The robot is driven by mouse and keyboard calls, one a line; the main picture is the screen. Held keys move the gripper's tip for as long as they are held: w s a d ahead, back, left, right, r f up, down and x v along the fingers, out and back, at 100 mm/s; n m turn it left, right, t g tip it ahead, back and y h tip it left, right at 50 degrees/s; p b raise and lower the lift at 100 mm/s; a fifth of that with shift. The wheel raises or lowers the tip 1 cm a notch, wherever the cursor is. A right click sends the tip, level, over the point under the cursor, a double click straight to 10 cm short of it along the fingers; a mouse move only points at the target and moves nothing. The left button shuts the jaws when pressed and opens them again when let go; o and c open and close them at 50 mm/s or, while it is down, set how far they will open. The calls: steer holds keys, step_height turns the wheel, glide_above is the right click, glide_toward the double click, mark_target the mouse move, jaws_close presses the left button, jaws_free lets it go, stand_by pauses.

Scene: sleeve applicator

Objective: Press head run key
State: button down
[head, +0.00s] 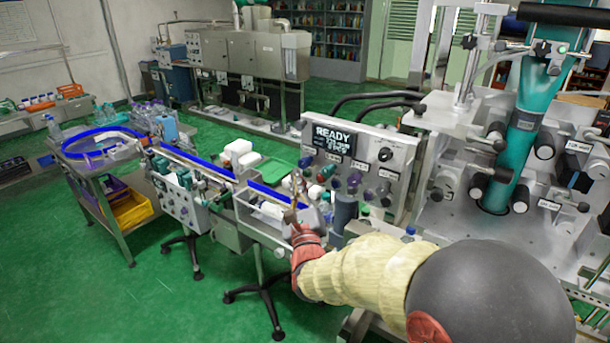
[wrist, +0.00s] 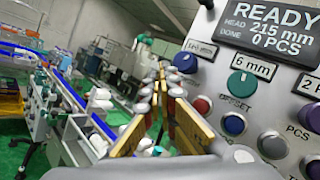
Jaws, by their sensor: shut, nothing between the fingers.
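The control panel (head: 390,153) is a grey upright plate with a dark display (head: 333,141) reading READY. In the wrist view the display (wrist: 268,32) reads READY, HEAD 215 mm, DONE 0 PCS. I cannot read which one is the head run key. My gripper (head: 294,184) is shut and empty, left of the panel's buttons. In the wrist view my gripper (wrist: 161,77) points past the panel's left side, apart from the buttons.
A conveyor with blue rails (head: 205,165) runs off to the left. A large machine with a teal sleeve tube (head: 515,145) stands at the right. Green floor (head: 60,270) is open at the left.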

steer(key=shift+w+d+b, duration=0.25)
steer(key=shift+w+b, duration=0.05)
steer(key=shift+b, duration=0.5)
